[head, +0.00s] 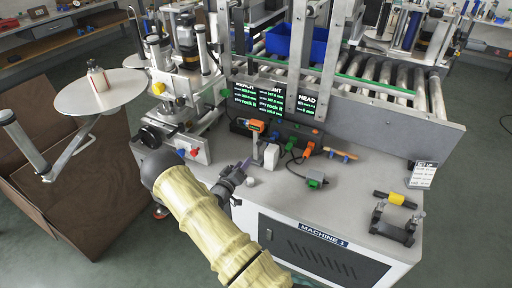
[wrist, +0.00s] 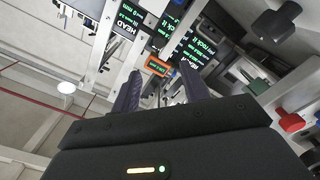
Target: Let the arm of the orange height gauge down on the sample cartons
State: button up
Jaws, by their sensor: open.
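The orange height gauge (head: 257,126) stands on the grey machine top below the screens, its orange head with a small display raised on a thin column. White sample cartons (head: 271,156) stand just right of its column. The gauge's arm is too small to make out clearly, and the cartons are not clear in the wrist view.
Black screens with green text (head: 258,100) stand behind the gauge. A knob unit with red and blue knobs (head: 187,153) is to the left. A green-topped device (head: 316,181), an orange-handled tool (head: 340,154) and a black stand (head: 393,225) are to the right. Free worktop lies between them.

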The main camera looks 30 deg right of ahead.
aim_at(258, 145)
jog(key=x, duration=1.1)
jog(key=shift+w+d, duration=0.25)
jog(key=shift+d, duration=0.1)
jog(key=c, duration=0.7)
jog(key=shift+f, duration=0.15)
jog(key=shift+c, duration=0.2)
